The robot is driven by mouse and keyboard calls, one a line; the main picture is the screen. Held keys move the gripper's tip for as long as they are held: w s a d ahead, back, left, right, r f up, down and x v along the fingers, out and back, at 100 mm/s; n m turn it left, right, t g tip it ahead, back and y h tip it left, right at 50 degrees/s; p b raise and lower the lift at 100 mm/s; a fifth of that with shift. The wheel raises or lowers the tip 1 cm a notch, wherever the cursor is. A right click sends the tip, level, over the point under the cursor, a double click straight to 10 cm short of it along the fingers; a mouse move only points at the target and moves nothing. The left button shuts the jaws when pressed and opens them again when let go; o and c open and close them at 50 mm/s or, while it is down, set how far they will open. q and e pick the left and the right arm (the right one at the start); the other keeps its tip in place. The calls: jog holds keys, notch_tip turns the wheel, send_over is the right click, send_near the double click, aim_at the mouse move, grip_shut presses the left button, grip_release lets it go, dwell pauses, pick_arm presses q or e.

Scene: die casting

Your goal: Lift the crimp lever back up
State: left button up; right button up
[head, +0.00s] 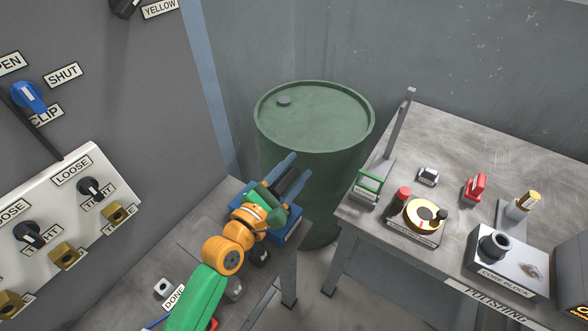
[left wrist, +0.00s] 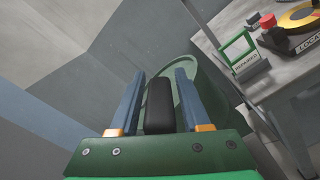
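My left gripper (head: 302,164) reaches over the far end of the left bench, with its two blue fingers apart. A black handle, apparently the crimp lever's grip (head: 289,181), lies between the fingers. In the left wrist view the black grip (left wrist: 159,106) stands between the fingers (left wrist: 160,78), with narrow gaps showing on both sides. The lever's lower part is hidden by my gripper. A blue tool body (head: 290,232) sits on the bench below the gripper, partly covered by my arm. My right gripper is not in view.
A green drum (head: 315,140) stands just beyond the gripper. The polishing table (head: 470,145) at right holds a green-framed stand (head: 369,186), a gold dial (head: 425,214) and a core block (head: 510,266). A switch panel (head: 110,180) rises at left.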

pick_arm(q)
grip_shut()
dwell(1.2)
